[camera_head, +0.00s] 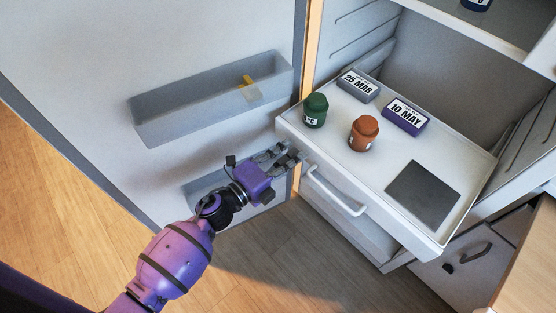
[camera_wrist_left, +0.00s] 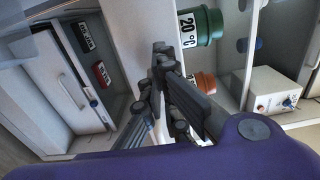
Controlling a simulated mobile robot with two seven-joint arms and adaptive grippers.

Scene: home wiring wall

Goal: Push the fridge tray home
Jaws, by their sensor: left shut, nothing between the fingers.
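The white fridge tray (camera_head: 395,207) sticks out of the open fridge. A green jar (camera_head: 315,110), an orange jar (camera_head: 363,133), a box marked 25 MAR (camera_head: 358,86), a box marked 10 MAY (camera_head: 405,116) and a dark square pad (camera_head: 423,188) are on it. My left gripper (camera_head: 286,154) is shut and empty, just beside and below the tray's left front corner; I cannot tell whether it touches. In the wrist view its fingers (camera_wrist_left: 165,80) are together, with the green jar (camera_wrist_left: 200,27) and orange jar (camera_wrist_left: 203,82) behind them. My right gripper is not in view.
The open fridge door (camera_head: 85,60) stands at left, with a grey bin (camera_head: 200,112) holding a small yellow item. A white bar handle (camera_head: 337,191) is below the tray's front edge. A cabinet with a handle (camera_head: 470,257) is at lower right. Wood floor shows in front.

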